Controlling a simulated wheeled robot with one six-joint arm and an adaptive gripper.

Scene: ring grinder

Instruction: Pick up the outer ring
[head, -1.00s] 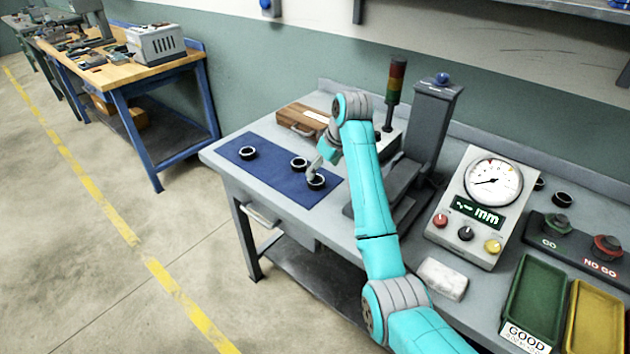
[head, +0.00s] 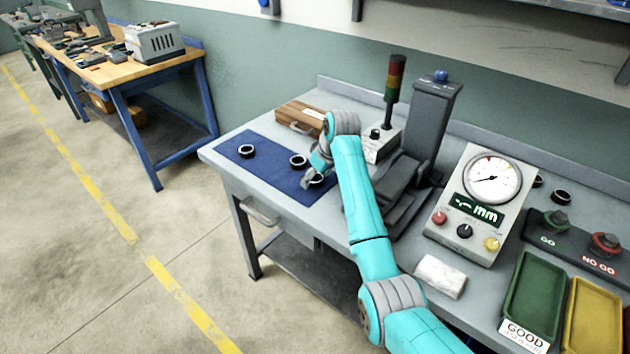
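Three dark rings sit on the blue mat (head: 262,172): one at the left (head: 247,151), one in the middle (head: 298,161) and one at the right (head: 317,180). I cannot tell which of them is the outer ring. My gripper (head: 307,184) is low over the mat at the right ring and hides part of it. The gripper is small in the head view, so I cannot tell whether its fingers are open or shut, or whether they touch the ring.
A wooden case (head: 302,118) and a signal tower (head: 394,78) stand behind the mat. A dark column fixture (head: 428,125) and a dial gauge (head: 478,205) stand to the right. Two more rings (head: 561,197) lie beyond the gauge. Green (head: 535,295) and yellow trays (head: 597,318) are at the front right.

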